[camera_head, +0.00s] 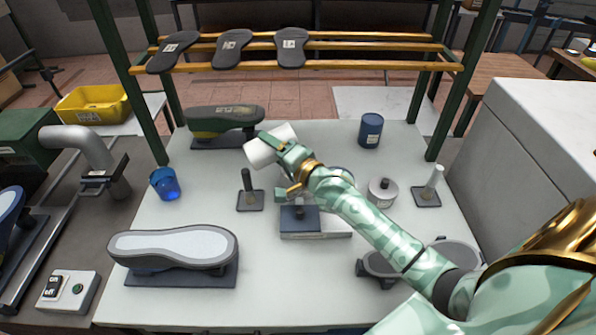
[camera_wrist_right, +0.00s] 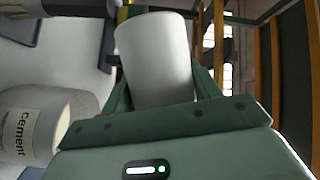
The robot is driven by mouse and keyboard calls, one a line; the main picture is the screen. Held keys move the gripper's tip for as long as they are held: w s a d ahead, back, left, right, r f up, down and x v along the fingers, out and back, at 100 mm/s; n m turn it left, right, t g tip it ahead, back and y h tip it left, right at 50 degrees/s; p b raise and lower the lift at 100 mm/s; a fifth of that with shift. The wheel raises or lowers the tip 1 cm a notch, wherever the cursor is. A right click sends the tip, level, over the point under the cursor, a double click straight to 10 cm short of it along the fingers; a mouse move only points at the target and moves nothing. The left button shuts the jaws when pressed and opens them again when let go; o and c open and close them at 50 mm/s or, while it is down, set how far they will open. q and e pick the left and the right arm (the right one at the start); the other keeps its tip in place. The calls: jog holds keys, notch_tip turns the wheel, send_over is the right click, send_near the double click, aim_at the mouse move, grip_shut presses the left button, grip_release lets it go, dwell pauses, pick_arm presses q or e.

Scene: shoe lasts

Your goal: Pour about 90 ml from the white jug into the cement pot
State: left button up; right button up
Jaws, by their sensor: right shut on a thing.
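My right gripper (camera_head: 284,148) is shut on the white jug (camera_head: 262,152), a plain white cylinder, above the back middle of the table. The jug is strongly tilted in the head view. In the right wrist view the jug (camera_wrist_right: 158,62) stands out between the fingers; its contents do not show. The cement pot (camera_wrist_right: 40,125), pale with a "Cement" label and a cream inside, is at the left of the wrist view, beside and apart from the jug. In the head view my right arm covers much of the area around the pot. My left gripper is not in view.
A green shoe last (camera_head: 222,122) stands close behind the jug. A grey-topped last (camera_head: 175,246) is at front left. A blue cup (camera_head: 165,183), a blue can (camera_head: 371,130) and brushes on stands (camera_head: 249,190) surround the middle. A rack (camera_head: 300,66) rises behind.

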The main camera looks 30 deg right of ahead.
jog(key=shift+d+f+m+t+b, duration=0.15)
jog(key=shift+f+m+t+b, duration=0.1)
jog(key=shift+m+b, duration=0.25)
jog(key=shift+d+f+m+t+b, duration=0.15)
jog(key=shift+f+m+t+b, duration=0.1)
jog(key=shift+m, duration=0.45)
jog(key=shift+r+p, duration=0.3)
jog(key=shift+r, duration=0.05)
jog(key=n+p, duration=0.1)
jog(key=r+n+g+p, duration=0.1)
jog(key=shift+w+a+r+n, duration=0.1)
jog(key=shift+a+r+n, duration=0.2)
jog(key=shift+a, duration=0.05)
jog(key=shift+f+n+g+h+p, duration=0.4)
jog(key=shift+n+p, duration=0.4)
jog(key=shift+p, duration=0.45)
jog(key=shift+a+f, duration=0.1)
jog(key=shift+f, duration=0.5)
jog(key=shift+f+b, duration=0.1)
jog(key=shift+b, duration=0.2)
